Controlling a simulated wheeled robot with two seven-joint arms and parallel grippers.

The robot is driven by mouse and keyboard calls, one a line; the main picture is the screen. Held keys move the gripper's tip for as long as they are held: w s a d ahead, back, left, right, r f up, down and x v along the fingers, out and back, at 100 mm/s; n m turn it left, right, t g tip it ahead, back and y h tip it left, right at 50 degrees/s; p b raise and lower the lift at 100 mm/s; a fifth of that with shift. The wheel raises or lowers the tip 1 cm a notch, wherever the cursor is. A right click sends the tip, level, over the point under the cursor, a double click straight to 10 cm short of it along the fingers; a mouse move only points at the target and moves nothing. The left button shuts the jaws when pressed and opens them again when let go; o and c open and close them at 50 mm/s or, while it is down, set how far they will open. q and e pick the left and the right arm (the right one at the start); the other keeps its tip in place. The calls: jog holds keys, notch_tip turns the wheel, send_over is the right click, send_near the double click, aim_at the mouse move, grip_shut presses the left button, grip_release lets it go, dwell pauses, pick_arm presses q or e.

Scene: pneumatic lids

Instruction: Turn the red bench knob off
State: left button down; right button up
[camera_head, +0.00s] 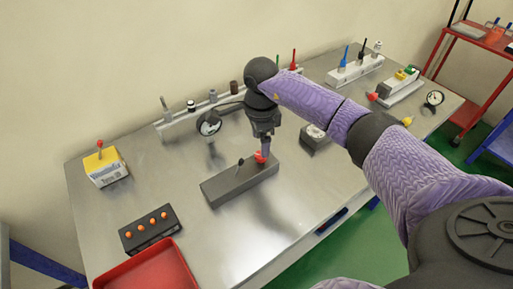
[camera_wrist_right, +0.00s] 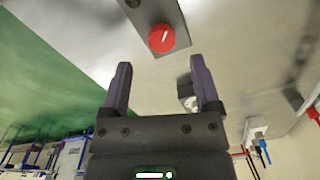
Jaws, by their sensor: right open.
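The red bench knob (camera_head: 261,157) sits at the right end of a dark grey block (camera_head: 232,185) on the steel bench. In the right wrist view the knob (camera_wrist_right: 162,38) is a round red disc with a short white mark, on the grey block's face. My right gripper (camera_head: 265,147) points down at the knob from above, its fingers partly hiding it in the head view. In the wrist view its two fingers (camera_wrist_right: 158,85) are apart, with nothing between them, and the knob shows beyond their tips. My left gripper is not in view.
A small black lever (camera_head: 240,162) stands on the same block. A dark box with orange buttons (camera_head: 150,230), a red tray (camera_head: 150,270) and a yellow box with a red lever (camera_head: 106,168) lie left. A gauge (camera_head: 209,124) stands behind. Bare bench lies in front of the block.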

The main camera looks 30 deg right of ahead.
aim_at(259, 155)
notch_tip(259, 155, down, 5)
jog(key=shift+r+b, duration=0.1)
jog(key=shift+b, duration=0.2)
jog(key=shift+w, duration=0.1)
grip_shut()
